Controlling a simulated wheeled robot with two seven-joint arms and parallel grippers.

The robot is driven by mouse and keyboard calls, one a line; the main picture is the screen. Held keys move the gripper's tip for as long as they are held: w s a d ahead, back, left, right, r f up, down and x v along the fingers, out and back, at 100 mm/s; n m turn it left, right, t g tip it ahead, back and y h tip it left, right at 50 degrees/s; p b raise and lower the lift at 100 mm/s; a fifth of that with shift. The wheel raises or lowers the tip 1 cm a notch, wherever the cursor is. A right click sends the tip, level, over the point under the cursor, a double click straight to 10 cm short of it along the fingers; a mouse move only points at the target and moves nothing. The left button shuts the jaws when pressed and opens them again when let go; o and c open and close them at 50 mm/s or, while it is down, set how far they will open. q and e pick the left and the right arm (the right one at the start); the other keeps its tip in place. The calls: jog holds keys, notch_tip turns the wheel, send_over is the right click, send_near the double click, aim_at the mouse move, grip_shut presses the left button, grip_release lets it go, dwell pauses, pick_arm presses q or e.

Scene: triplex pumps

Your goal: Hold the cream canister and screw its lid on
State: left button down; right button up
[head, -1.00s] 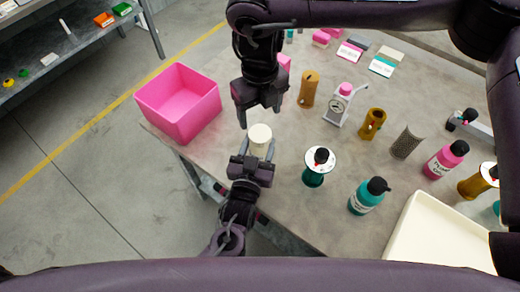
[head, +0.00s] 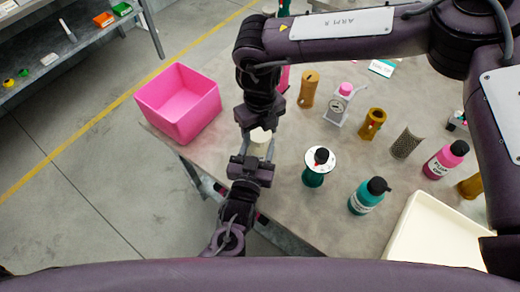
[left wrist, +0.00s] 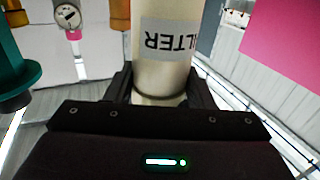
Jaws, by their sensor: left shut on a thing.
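The cream canister (head: 259,149) stands upright at the table's near left edge. My left gripper (head: 254,160) is shut around it from the near side. In the left wrist view the canister (left wrist: 164,72) rises between the fingers of my left gripper (left wrist: 161,92), with a grey label whose letters appear upside down. My right gripper (head: 260,127) points down from above, its fingertips at the canister's top on either side. They hide part of the top. I cannot tell whether they press on it, or make out a separate lid.
A pink bin (head: 180,104) stands to the left. To the right are a green-based item with a white disc (head: 320,160), a teal bottle (head: 368,196), a pink bottle (head: 444,160), a small dial scale (head: 338,106) and a cream tray (head: 402,222).

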jog(key=c, duration=0.7)
jog(key=shift+m, duration=0.7)
jog(key=o, duration=1.2)
jog(key=shift+c, duration=0.2)
jog(key=shift+r, duration=0.15)
notch_tip(320, 180, up, 12)
pick_arm(q)
jog(key=c, duration=0.6)
grip_release()
pick_arm(e)
jog(key=shift+f, duration=0.2)
